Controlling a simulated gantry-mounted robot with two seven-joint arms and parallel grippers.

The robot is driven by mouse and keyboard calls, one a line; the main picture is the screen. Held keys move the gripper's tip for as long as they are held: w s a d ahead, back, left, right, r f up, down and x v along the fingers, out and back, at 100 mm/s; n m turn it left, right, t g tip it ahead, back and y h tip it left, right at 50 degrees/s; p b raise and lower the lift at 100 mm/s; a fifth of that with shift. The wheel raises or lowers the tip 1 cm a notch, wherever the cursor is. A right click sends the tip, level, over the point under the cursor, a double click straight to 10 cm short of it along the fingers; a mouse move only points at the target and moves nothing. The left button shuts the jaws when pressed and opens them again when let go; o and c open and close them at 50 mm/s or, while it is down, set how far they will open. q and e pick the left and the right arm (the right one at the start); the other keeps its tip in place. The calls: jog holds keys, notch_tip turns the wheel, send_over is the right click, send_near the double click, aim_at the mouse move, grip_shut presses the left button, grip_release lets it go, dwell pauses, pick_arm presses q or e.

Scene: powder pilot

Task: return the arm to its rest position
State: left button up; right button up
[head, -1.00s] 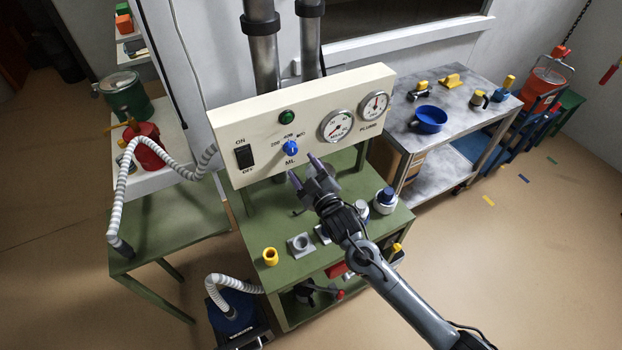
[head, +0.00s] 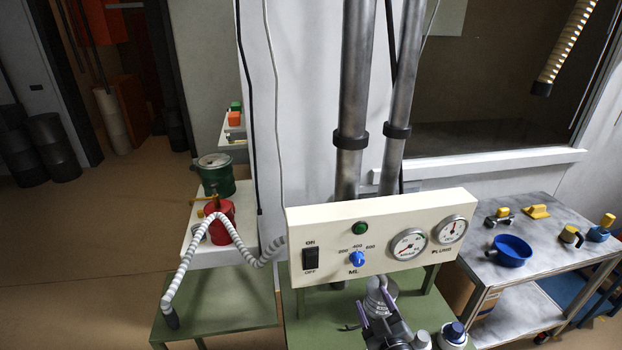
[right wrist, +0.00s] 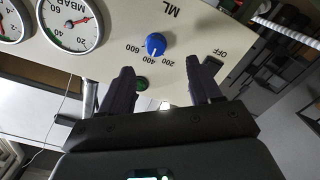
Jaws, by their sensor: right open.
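My right gripper (head: 374,300) is at the bottom of the head view, in front of and below the cream control panel (head: 300,225). Its two dark purple fingers are apart with nothing between them. In the right wrist view the open fingers (right wrist: 163,78) point toward the panel, with the blue ML knob (right wrist: 155,44) showing beyond the gap. The knob (head: 357,259) is clear of the fingers in the head view. Most of my right arm is cut off by the lower edge. My left arm is not in view.
The panel carries a black switch (head: 311,259), a green lamp (head: 360,228) and two gauges. A green bench (head: 315,315) lies beneath it. A grey table (head: 525,245) with a blue bowl (head: 511,250) stands right. A ribbed hose runs at left.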

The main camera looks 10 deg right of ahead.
jog(key=s+a+f+m+g, duration=0.1)
jog(key=s+f+g, duration=0.2)
jog(key=s+f, duration=0.45)
jog(key=s+f+m+g, duration=0.1)
jog(key=s+f+g, duration=0.3)
jog(key=s, duration=0.6)
jog(key=s+d+m+g, duration=0.1)
jog(key=s+m+g, duration=0.2)
jog(key=s+g, duration=0.85)
jog(key=s+r+t+p, duration=0.2)
jog(key=r+p, duration=0.8)
jog(key=s+r+t+p, duration=0.2)
jog(key=s+r+p, duration=0.1)
jog(key=r+p, duration=0.65)
notch_tip(320, 180, down, 69)
jog(key=b, duration=6.7)
jog(key=shift+w+d+r+h+b, duration=0.15)
jog(key=shift+d+r+h+b, duration=0.05)
jog(key=shift+h+b, duration=0.2)
jog(key=shift+r, duration=0.1)
